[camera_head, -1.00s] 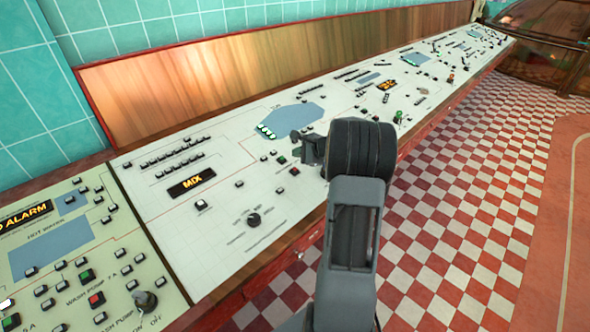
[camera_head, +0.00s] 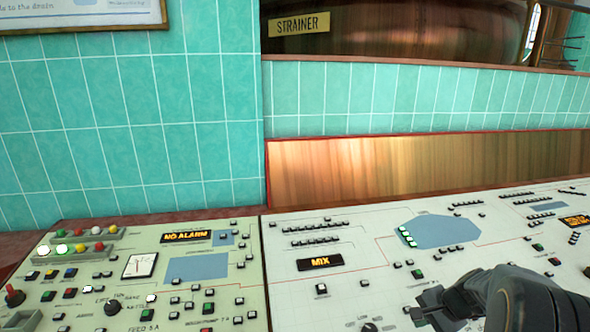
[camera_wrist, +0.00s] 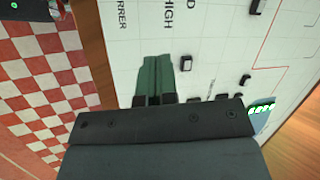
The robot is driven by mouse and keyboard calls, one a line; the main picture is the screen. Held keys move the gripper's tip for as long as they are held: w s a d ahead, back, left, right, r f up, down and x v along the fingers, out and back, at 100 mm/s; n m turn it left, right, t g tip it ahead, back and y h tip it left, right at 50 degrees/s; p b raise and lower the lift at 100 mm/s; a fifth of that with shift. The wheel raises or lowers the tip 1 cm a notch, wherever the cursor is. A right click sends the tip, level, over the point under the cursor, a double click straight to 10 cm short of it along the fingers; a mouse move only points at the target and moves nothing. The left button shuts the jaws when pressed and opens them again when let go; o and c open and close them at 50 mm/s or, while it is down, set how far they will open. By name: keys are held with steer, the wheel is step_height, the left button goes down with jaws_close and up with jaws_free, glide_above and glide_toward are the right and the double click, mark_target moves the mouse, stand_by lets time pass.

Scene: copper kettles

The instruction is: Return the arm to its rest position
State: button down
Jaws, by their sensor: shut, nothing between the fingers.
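My gripper (camera_head: 428,305) shows at the lower right of the head view, in front of the white control panel (camera_head: 300,240). Part of my arm runs off the right and bottom edges there. In the wrist view my gripper (camera_wrist: 153,80) has its two green-grey fingers side by side, shut and empty. The white panel with black buttons lies beyond the fingers. I cannot tell the exact gap between fingertips and panel.
A greenish panel (camera_head: 110,310) with a red-handled switch (camera_head: 13,296) and coloured lamps stands at the left. A black knob (camera_head: 370,328) is left of my gripper. Teal tiles and a copper vessel (camera_head: 400,35) are behind. Checkered floor (camera_wrist: 40,75) is beside the panel.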

steer(key=s+a+r+n+h, duration=0.2)
steer(key=s+a+r+n, duration=0.2)
steer(key=s+a+n, duration=0.2)
steer(key=s+a+r+n+h+p, duration=0.1)
steer(key=s+a+r+n+h, duration=0.1)
steer(key=s+a+r+n, duration=0.3)
steer(key=s+a+n, duration=0.2)
steer(key=a, duration=0.2)
steer(key=shift+a+r, duration=0.3)
steer(key=shift+a, duration=0.1)
